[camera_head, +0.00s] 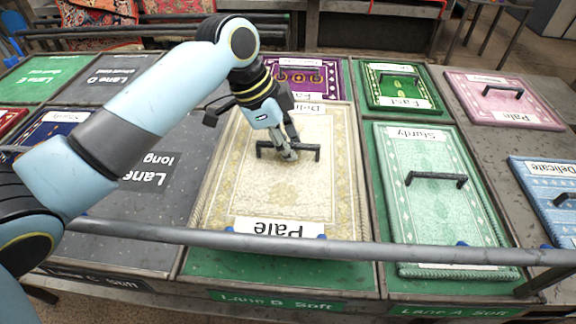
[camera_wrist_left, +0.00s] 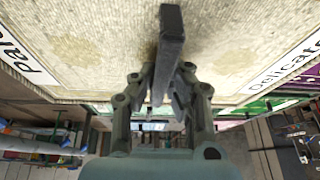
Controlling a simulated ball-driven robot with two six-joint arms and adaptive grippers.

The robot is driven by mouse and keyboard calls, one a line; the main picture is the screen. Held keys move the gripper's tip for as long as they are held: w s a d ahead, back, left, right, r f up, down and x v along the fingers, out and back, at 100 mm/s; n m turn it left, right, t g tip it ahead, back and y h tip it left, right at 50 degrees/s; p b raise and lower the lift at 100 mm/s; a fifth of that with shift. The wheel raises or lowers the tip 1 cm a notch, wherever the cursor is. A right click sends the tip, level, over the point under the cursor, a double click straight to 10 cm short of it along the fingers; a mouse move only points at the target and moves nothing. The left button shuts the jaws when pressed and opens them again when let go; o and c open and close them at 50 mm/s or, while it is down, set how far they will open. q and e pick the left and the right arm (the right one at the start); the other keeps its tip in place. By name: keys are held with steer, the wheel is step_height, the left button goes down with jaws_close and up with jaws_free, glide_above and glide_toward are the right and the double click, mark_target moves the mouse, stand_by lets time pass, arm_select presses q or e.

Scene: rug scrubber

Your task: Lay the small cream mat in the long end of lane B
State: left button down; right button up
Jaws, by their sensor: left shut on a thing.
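The cream mat (camera_head: 225,190) has a gold pattern, a "Pale" label at its near end and a "Delicate" label at its far end. It lies over the long green section of lane B (camera_head: 220,266), with green showing along its near edge. I cannot tell whether it rests on the lane or is slightly above it. My left gripper (camera_head: 287,150) is shut on the mat's black bar handle (camera_head: 309,153). The handle also shows between the fingers in the left wrist view (camera_wrist_left: 171,35), with the mat (camera_wrist_left: 110,40) behind it. My right gripper is not in view.
A purple mat (camera_head: 327,87) lies beyond the cream mat. A light green "Sturdy" mat (camera_head: 400,220) lies in lane A to the right. Lane C's grey long section (camera_head: 180,205) is bare to the left. A grey rail (camera_head: 400,249) crosses the near side.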

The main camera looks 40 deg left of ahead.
mark_target(283, 158)
arm_select(q)
step_height(283, 158, down, 5)
steer(key=shift+f, duration=0.2)
steer(key=shift+f, duration=0.1)
steer(key=c, duration=1.4)
jaws_free()
steer(key=v, duration=1.2)
